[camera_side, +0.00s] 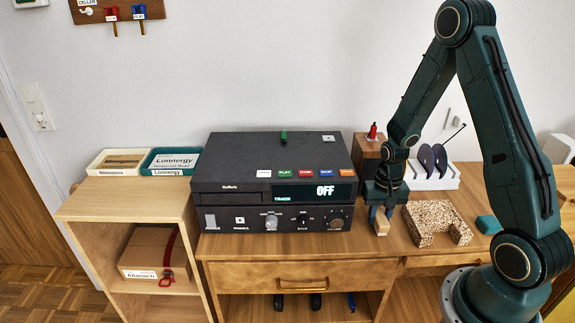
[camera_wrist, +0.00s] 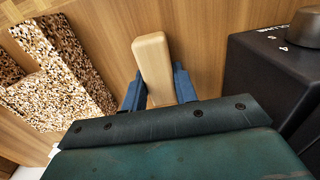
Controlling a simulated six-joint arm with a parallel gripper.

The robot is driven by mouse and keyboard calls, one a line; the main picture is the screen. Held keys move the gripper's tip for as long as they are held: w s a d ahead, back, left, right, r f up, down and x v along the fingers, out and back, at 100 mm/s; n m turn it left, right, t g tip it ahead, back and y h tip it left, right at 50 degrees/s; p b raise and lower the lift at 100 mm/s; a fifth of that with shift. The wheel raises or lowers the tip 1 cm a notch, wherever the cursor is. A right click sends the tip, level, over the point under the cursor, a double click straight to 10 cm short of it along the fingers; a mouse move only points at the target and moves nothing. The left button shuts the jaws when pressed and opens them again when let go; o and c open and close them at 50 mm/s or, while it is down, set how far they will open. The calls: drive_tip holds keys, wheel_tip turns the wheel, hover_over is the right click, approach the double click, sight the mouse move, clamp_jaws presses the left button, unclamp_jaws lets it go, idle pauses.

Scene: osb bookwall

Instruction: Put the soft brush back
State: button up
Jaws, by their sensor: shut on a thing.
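My gripper (camera_side: 380,213) points down over the desk, between the black player and the speckled block. In the wrist view its blue fingers (camera_wrist: 159,86) stand on both sides of a pale wooden piece and are shut on it. This piece looks like the handle of the soft brush (camera_wrist: 152,56); in the side view it shows below the fingers (camera_side: 382,228). I see no bristles. I cannot tell whether it touches the desk.
The speckled U-shaped block (camera_side: 437,221) is just right of my gripper. The black player (camera_side: 228,212) stands to the left. A brown wooden box (camera_side: 366,157) and a white rack (camera_side: 446,183) stand behind. A small teal piece (camera_side: 489,224) lies to the right.

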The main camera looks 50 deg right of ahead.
sight(380, 214)
drive_tip(key=shift+f, duration=0.15)
drive_tip(key=o, duration=1)
drive_tip(key=shift+r, duration=0.2)
wheel_tip(380, 214, up, 12)
drive_tip(key=shift+f, duration=0.1)
idle(0.4)
idle(0.5)
